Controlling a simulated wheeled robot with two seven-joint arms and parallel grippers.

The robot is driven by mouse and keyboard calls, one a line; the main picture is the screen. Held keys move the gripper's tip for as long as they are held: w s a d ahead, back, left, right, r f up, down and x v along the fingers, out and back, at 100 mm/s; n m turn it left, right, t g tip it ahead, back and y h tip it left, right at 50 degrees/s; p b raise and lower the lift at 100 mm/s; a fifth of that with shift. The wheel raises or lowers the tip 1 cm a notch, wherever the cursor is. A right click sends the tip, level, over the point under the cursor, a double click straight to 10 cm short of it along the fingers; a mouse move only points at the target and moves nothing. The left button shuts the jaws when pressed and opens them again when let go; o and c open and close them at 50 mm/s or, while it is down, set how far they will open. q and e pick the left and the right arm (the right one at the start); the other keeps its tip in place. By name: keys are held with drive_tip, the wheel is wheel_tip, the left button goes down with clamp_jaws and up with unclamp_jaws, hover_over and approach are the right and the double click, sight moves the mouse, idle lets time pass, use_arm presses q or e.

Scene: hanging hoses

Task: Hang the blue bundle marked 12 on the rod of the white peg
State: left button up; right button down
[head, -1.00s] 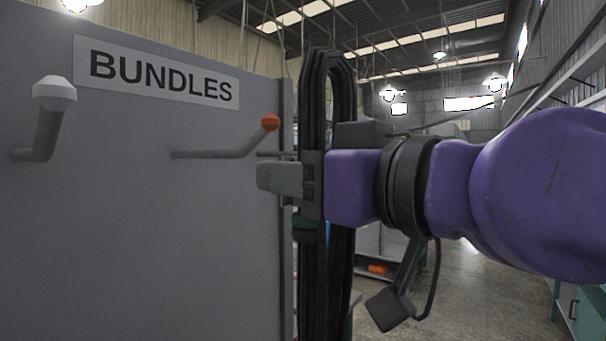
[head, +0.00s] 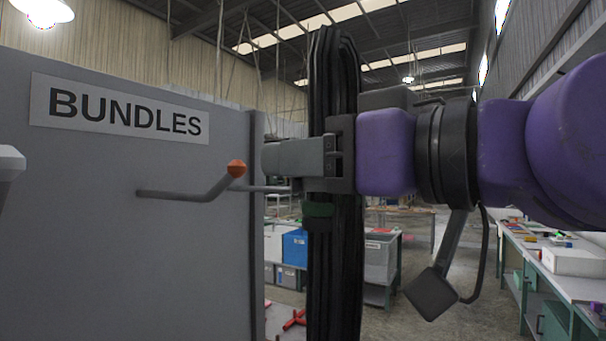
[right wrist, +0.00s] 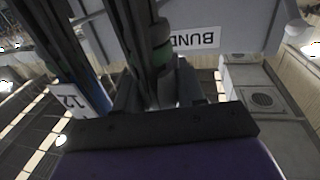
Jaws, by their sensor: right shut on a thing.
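My right gripper (head: 300,157) comes in from the right and is shut on a long hanging bundle (head: 334,260). The bundle looks black in the head view, with a green band below the fingers. In the right wrist view its dark strands (right wrist: 135,35) run past the jaws. A white tag reading 12 (right wrist: 70,99) is at the left there, beside a bluish strand. The white peg's tip (head: 8,163) shows at the left edge of the head view; most of its rod is out of frame. The bundle hangs clear of it, to its right. My left gripper is not in view.
A grey board (head: 90,250) has a BUNDLES sign (head: 118,110). Another thin rod (head: 265,188) shows near the board's right edge. Benches (head: 560,270) stand at the right, with open floor between.

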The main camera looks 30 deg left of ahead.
drive_tip(key=w+b+v, duration=0.1)
drive_tip(key=w+v, duration=0.2)
drive_tip(key=v, duration=1.1)
drive_tip(key=shift+s+d+r, duration=0.2)
drive_tip(key=shift+d+r, duration=0.2)
drive_tip(key=shift+d, duration=0.3)
idle(0.6)
